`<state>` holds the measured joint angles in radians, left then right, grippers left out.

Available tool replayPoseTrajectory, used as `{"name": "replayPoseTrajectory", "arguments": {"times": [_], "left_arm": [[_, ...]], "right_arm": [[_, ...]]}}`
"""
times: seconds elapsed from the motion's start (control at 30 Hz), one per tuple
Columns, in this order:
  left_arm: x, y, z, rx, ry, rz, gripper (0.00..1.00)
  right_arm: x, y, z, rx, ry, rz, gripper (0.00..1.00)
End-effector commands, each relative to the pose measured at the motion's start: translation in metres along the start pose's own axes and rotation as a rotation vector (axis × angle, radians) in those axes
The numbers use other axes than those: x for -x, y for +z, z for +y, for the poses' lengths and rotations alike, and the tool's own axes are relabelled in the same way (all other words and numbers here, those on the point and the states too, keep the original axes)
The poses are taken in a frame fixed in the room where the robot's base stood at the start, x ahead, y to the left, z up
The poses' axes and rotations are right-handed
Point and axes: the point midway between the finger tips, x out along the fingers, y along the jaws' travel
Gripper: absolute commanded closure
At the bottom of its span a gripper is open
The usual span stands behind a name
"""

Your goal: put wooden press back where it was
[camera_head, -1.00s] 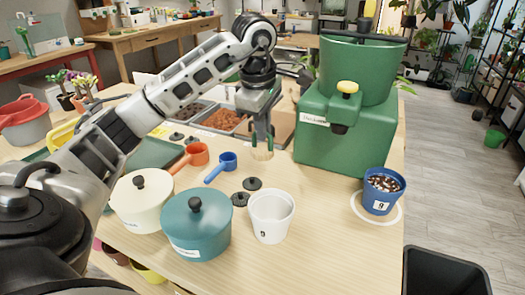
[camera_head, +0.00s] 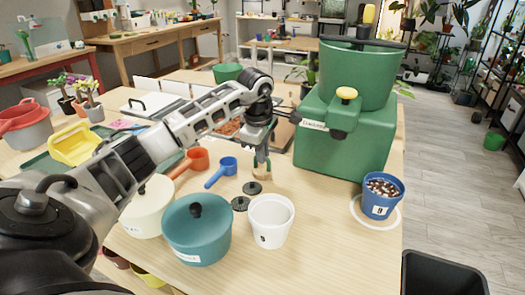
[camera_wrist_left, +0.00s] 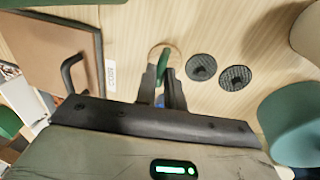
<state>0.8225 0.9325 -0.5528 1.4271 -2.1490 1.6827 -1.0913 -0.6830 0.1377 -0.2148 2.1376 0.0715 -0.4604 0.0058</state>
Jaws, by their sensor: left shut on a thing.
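The wooden press, a round pale wooden disc with a green handle, shows in the left wrist view (camera_wrist_left: 174,56) and low under my gripper in the head view (camera_head: 262,173). My left gripper (camera_head: 261,158) is shut on its green handle; the fingers also show in the wrist view (camera_wrist_left: 162,80). The press is upright, disc down, close above or on the wooden table (camera_head: 325,225). I cannot tell whether it touches. It is left of the green machine (camera_head: 345,145) and behind the dark round discs. My right gripper is not in view.
Two dark discs (camera_head: 252,187) lie near the white pot (camera_head: 271,222). A blue scoop (camera_head: 222,173) and an orange scoop (camera_head: 190,163) lie to the left. Teal (camera_head: 197,235) and cream pots stand in front. A blue pot (camera_head: 381,196) stands at the right edge.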

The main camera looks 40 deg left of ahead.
Motion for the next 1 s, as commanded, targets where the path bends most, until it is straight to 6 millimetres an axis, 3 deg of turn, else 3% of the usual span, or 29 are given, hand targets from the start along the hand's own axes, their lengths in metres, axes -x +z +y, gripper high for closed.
{"name": "replayPoseTrajectory", "arguments": {"times": [0.17,0.2,0.27,0.67,1.0], "left_arm": [[-0.003,0.0,-0.001,0.0,0.001,0.001,1.0],[-0.003,0.0,-0.001,0.0,0.0,0.0,0.81],[-0.002,0.0,-0.001,0.0,0.0,0.0,0.68],[0.007,0.0,0.001,0.0,0.003,0.0,0.68],[0.077,0.0,0.001,-0.001,0.006,-0.001,0.68]], "right_arm": [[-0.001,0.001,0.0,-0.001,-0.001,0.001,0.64],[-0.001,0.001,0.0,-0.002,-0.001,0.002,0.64],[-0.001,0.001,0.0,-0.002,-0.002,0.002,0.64],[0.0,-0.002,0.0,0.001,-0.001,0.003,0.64],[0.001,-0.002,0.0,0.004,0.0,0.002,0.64]]}}
